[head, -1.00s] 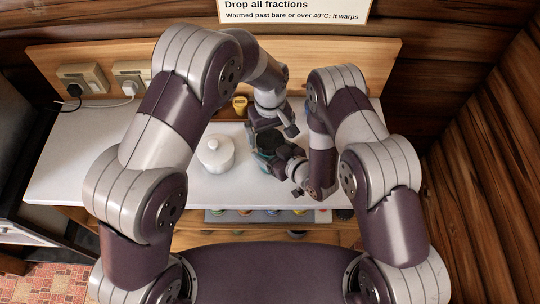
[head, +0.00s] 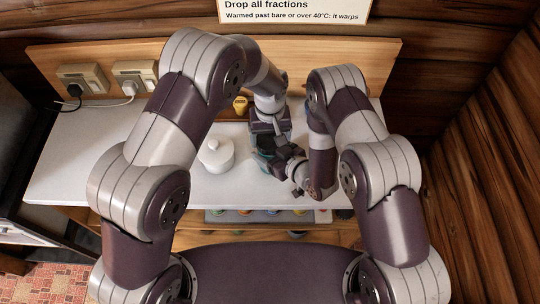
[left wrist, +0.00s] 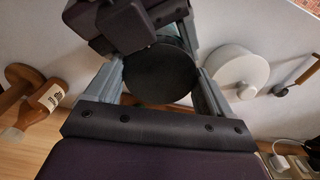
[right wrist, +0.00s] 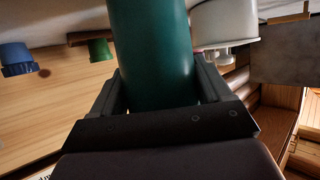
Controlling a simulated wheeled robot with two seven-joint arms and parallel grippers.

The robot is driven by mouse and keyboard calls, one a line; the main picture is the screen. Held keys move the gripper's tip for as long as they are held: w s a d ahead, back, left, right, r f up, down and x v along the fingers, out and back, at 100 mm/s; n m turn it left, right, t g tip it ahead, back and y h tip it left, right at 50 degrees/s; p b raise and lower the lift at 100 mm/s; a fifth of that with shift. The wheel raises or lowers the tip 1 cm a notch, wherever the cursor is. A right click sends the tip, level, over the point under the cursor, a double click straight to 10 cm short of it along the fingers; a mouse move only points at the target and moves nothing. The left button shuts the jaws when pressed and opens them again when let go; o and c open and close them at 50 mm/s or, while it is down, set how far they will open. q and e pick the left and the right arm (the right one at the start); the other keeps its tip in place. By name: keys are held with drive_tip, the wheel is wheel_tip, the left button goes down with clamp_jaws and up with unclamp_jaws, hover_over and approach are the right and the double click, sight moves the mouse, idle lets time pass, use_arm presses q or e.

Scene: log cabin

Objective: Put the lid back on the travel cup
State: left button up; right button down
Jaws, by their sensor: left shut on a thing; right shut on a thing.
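The teal travel cup (right wrist: 153,50) stands between the fingers of my right gripper (right wrist: 160,98), which is shut on its side. In the head view the cup (head: 263,158) is mostly hidden by my grippers. My left gripper (left wrist: 162,85) is shut on a dark round lid (left wrist: 160,75), seen face-on between its fingers. In the head view the left gripper (head: 268,140) is directly over the cup, close beside my right gripper (head: 285,165). I cannot tell whether the lid touches the cup's rim.
A white lidded pot (head: 216,154) stands just left of the cup on the white counter (head: 90,150). A yellow item (head: 240,104) is behind, near the backboard. The left wrist view shows a brown bottle (left wrist: 40,105). Sockets (head: 82,80) with plugs are at the back left.

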use_arm(q)
drive_tip(key=o, duration=1)
wheel_tip(320, 180, up, 4)
drive_tip(key=shift+f, duration=0.15)
drive_tip(key=shift+r, duration=0.45)
wheel_tip(320, 180, up, 4)
drive_tip(key=n, duration=0.3)
drive_tip(key=shift+f, duration=4.3)
